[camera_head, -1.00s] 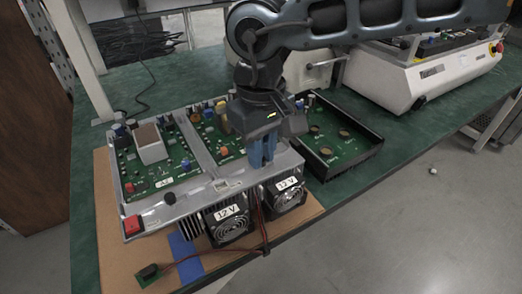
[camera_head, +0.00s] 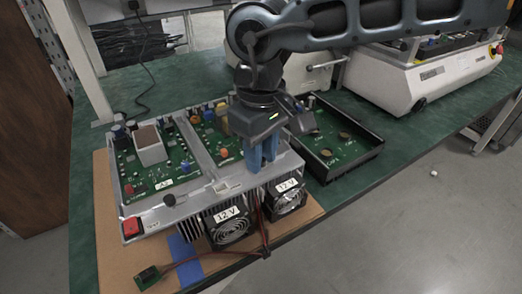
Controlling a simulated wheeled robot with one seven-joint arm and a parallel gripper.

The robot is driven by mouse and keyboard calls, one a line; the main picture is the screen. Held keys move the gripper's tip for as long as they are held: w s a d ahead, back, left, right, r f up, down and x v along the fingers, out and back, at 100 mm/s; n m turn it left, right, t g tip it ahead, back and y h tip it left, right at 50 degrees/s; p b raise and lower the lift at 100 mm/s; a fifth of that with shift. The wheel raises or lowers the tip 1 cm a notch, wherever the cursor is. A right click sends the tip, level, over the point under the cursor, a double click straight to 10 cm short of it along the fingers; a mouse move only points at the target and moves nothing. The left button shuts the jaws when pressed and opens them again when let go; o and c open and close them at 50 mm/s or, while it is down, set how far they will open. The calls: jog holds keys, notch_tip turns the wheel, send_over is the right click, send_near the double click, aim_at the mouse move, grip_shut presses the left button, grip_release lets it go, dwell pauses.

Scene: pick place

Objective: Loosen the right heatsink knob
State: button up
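The heatsink unit is a grey metal housing (camera_head: 185,207) with green circuit boards on top, lying on a brown board. A small dark knob (camera_head: 169,199) stands on the left part of its front ledge. My gripper (camera_head: 260,165) points down, with its blue fingers at the right part of the same ledge, above the fans. The right knob is not visible; the fingers cover that part of the ledge. I cannot tell whether the fingers are closed on it or how wide the gap between them is.
Two fans labelled 12 V, a left fan (camera_head: 230,227) and a right fan (camera_head: 288,198), sit below the ledge with red wires. A black tray (camera_head: 375,150) stands close to the right. A white machine (camera_head: 425,80) is at the back right.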

jog(key=shift+o, duration=1.1)
jog(key=shift+r, duration=3.9)
